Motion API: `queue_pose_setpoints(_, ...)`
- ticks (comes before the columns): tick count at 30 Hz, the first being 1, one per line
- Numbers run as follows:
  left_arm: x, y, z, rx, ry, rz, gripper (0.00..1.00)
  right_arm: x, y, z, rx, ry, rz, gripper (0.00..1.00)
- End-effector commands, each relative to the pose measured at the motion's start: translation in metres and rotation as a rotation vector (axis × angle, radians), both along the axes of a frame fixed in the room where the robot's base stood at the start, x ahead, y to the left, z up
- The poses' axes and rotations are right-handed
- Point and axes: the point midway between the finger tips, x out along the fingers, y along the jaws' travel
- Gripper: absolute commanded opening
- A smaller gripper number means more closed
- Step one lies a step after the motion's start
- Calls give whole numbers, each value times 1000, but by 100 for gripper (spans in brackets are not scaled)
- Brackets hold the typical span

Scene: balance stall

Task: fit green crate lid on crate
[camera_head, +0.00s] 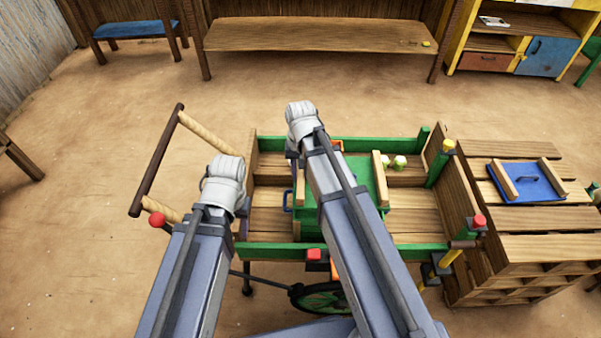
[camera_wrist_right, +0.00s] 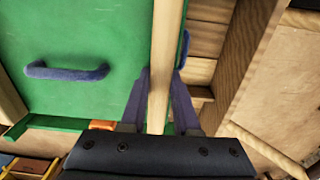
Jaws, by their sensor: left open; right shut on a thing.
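The green lid (camera_head: 368,170), with wooden battens along two edges, lies over the crate in the cart; it fills the left of the right wrist view (camera_wrist_right: 80,115), its dark blue handle showing. My right gripper (camera_wrist_right: 159,95) is shut on one batten (camera_wrist_right: 166,40), seemingly the left one in the head view. The crate is mostly hidden; a blue side handle (camera_head: 287,200) shows beside the lid. I cannot tell whether the lid is seated. My left gripper (camera_head: 242,218) is open, left of the crate, its fingers mostly hidden by its wrist.
The cart's wooden floor (camera_head: 415,212) is bare right of the crate. Two light green balls (camera_head: 399,162) lie near its far rail. A blue lid (camera_head: 527,182) rests on the wooden pallets (camera_head: 545,250) at right. A long bench (camera_head: 320,35) stands behind open ground.

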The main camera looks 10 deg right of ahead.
Motion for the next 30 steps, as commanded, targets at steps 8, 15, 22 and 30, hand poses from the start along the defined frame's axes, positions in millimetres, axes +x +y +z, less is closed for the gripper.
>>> queue_pose_setpoints(8, 0, 0, -32, 0, 0, 0, 50, 0, 0, -32, 0, 0, 0, 0)
queue_pose_setpoints(15, 0, 0, -50, 0, 0, -1, 50, 0, 0, -50, -1, 0, 0, 0)
queue_pose_setpoints(22, 0, 0, -53, 0, 0, -1, 50, 0, 0, -53, -1, 0, 0, 0)
queue_pose_setpoints(30, 0, 0, -53, 0, 0, -1, 50, 0, 0, -52, 0, 0, 0, 0)
